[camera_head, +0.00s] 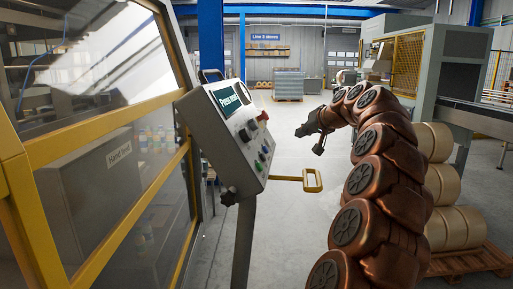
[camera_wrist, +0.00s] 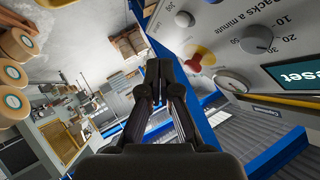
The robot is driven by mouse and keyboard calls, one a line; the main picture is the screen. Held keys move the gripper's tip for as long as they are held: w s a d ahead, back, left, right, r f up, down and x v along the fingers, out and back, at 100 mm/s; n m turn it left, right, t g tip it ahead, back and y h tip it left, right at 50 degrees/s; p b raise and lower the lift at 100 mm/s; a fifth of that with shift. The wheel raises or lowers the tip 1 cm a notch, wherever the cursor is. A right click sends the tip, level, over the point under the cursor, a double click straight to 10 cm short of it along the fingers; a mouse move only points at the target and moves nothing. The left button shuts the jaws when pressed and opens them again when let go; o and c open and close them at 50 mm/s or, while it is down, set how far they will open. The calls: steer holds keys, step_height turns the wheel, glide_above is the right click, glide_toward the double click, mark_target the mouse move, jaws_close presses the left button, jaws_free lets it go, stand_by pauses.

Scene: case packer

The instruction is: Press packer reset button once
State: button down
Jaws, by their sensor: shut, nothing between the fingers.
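The packer's grey control panel (camera_head: 225,130) stands tilted on a post, left of centre in the head view. Its screen (camera_head: 227,101) shows text starting "Press". Several small coloured buttons and knobs sit on its face; a green one (camera_head: 259,166) is low down. Their labels are too small to read, so I cannot tell which is reset. My gripper (camera_head: 301,131) is shut and empty, to the right of the panel and apart from it.
A yellow-framed glass guard (camera_head: 100,137) fills the left. Tan rolls (camera_head: 441,188) on a pallet (camera_head: 468,262) stand at right, beside a grey machine (camera_head: 455,75). The floor behind is open.

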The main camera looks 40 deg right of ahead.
mark_target(266, 149)
steer(key=shift+w+d, duration=0.1)
steer(key=shift+w, duration=0.25)
steer(key=shift+f, duration=0.1)
steer(key=w+a+f+b, duration=0.1)
steer(key=w+a+f, duration=0.3)
steer(key=w+a, duration=0.1)
steer(key=shift+w+a, duration=0.15)
steer(key=shift+w, duration=0.05)
stand_by(0.5)
steer(key=shift+w+f, duration=0.1)
steer(key=shift+f, duration=0.1)
stand_by(1.1)
steer(key=shift+w+a+f+b, duration=0.15)
steer(key=shift+w+a+b, duration=0.05)
steer(key=shift+a+b, duration=0.1)
